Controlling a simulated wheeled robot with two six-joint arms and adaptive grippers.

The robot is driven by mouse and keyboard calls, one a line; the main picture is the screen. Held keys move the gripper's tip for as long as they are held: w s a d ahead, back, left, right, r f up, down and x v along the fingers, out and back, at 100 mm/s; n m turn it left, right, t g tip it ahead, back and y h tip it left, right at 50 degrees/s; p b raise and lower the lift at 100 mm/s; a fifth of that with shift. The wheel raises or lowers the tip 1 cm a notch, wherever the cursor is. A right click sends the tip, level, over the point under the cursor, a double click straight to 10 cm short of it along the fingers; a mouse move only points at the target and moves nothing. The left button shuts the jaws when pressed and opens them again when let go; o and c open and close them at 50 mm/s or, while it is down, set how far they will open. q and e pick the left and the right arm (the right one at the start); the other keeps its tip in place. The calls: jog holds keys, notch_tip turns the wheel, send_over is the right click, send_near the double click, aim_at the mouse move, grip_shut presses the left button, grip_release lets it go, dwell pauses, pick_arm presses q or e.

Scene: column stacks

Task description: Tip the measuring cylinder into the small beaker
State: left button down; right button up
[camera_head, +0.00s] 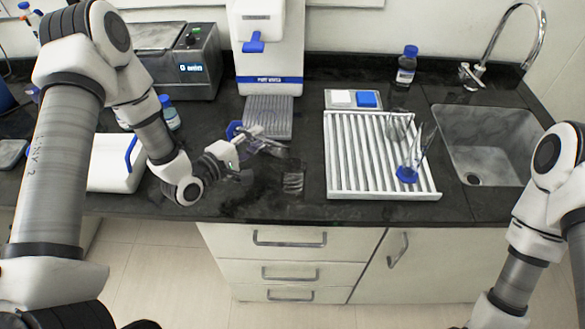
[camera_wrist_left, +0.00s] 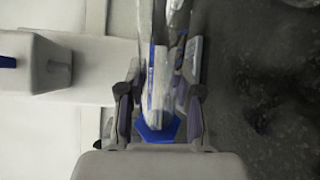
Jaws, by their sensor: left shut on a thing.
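The measuring cylinder has a blue base (camera_head: 234,130) and a clear tube. My left gripper (camera_head: 250,138) is shut on it above the counter, and the tube appears tipped toward the right. In the left wrist view the blue base (camera_wrist_left: 158,130) sits close to the palm, between the fingers of the left gripper (camera_wrist_left: 160,95), and the tube runs toward the top edge. A faint see-through thing (camera_head: 292,182), probably the small beaker, stands on the dark counter to the right of and nearer than the gripper. Its rim and contents are unclear. My right gripper is out of view.
A white slatted rack (camera_head: 345,160) holds clear glassware, including a piece with a blue base (camera_head: 407,174). A sink (camera_head: 490,140) is at the right. A white dispenser (camera_head: 268,50) with a grey tray (camera_head: 268,115) stands behind. A blue-capped bottle (camera_head: 406,66) stands behind the rack.

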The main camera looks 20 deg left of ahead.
pick_arm(q)
notch_tip(320, 180, down, 3)
jog(key=n+b, duration=0.2)
jog(key=b, duration=0.1)
jog(key=shift+w+h, duration=0.1)
jog(key=shift+h, duration=0.2)
jog(key=n, duration=0.1)
jog(key=d+n+b, duration=0.1)
jog(key=shift+r+n+h, duration=0.3)
jog(key=shift+r+n, duration=0.1)
jog(key=n, duration=0.1)
jog(key=d+r+n+b, duration=0.1)
jog(key=shift+s+n, duration=0.3)
jog(key=shift+n, duration=0.1)
jog(key=shift+a+r+n+h, duration=0.2)
jog(key=shift+n+h, duration=0.1)
jog(key=shift+n, duration=0.4)
jog(key=n, duration=0.1)
jog(key=n+b, duration=0.2)
jog(key=shift+w+a+f+n+h, duration=0.2)
jog(key=shift+a+f+n+h, duration=0.1)
jog(key=shift+n, duration=0.1)
jog(key=shift+d+r+n+t+b, duration=0.15)
jog(key=shift+n+t+b, duration=0.2)
jog(key=shift+n, duration=0.55)
